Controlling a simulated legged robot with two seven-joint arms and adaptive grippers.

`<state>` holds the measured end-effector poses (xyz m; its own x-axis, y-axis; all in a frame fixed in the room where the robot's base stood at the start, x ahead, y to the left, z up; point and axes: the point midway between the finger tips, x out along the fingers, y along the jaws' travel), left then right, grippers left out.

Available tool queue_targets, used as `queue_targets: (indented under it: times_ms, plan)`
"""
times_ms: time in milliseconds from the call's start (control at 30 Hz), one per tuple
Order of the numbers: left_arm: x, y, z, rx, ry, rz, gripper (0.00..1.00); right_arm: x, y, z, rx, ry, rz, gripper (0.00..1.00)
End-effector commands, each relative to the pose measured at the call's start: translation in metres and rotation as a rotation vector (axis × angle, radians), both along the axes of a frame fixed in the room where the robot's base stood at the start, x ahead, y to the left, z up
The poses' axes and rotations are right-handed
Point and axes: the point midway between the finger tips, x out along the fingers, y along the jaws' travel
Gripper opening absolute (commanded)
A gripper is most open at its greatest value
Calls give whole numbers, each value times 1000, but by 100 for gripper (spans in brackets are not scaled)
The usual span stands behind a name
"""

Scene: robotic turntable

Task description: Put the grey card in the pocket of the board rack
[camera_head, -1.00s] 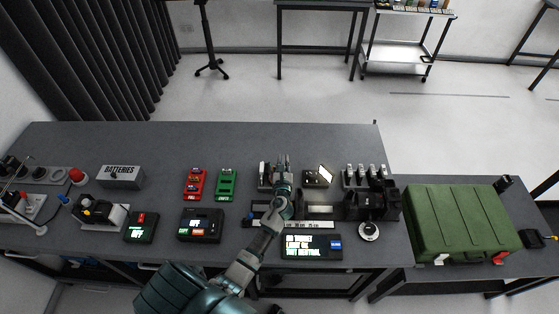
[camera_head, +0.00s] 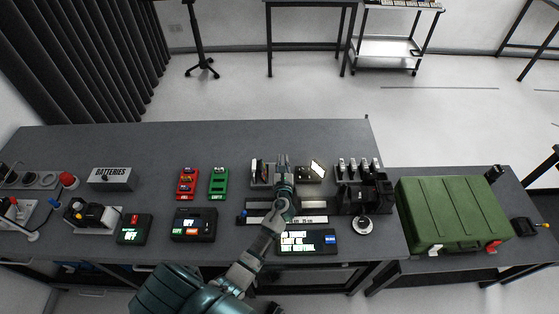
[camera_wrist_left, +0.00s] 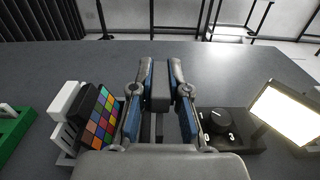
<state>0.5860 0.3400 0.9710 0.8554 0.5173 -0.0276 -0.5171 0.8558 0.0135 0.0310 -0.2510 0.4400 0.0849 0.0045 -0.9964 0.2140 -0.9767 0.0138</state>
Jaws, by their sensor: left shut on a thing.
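My left gripper (camera_head: 283,161) is above the far half of the table, just right of the board rack. In the left wrist view it (camera_wrist_left: 160,90) is shut on a plain grey piece (camera_wrist_left: 160,78), which looks like the grey card seen nearly edge-on. The board rack (camera_wrist_left: 62,140) shows at the left of the wrist view, with pale slots, a white block and a colour-chart card (camera_wrist_left: 102,118) leaning in it. The right gripper is out of view.
A lit panel with a black dial base (camera_wrist_left: 228,128) stands close on the right. Red (camera_head: 187,184) and green (camera_head: 218,184) trays lie to the left. A display box (camera_head: 308,242) is in front. A black fixture (camera_head: 368,195) stands farther right. The table beyond the gripper is clear.

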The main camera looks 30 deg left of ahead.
Motion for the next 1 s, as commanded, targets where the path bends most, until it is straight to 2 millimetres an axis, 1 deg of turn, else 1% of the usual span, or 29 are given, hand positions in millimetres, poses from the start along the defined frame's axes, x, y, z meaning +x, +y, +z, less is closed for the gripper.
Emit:
queue_targets:
  times_ms: [133,267,367,500,600,733,1000]
  plan:
    - [0,0,-1,2,0,1,0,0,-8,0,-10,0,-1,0]
    - [0,1,-1,0,0,1,0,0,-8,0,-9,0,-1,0]
    - [0,0,-1,1,0,1,0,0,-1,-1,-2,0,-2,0]
    - [0,-3,-1,4,0,1,0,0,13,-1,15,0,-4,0]
    - [0,-4,-2,4,0,1,0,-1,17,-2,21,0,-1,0]
    - [0,-5,-5,6,0,1,0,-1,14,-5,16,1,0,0]
    - [0,-2,-13,3,1,1,0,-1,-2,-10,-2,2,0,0]
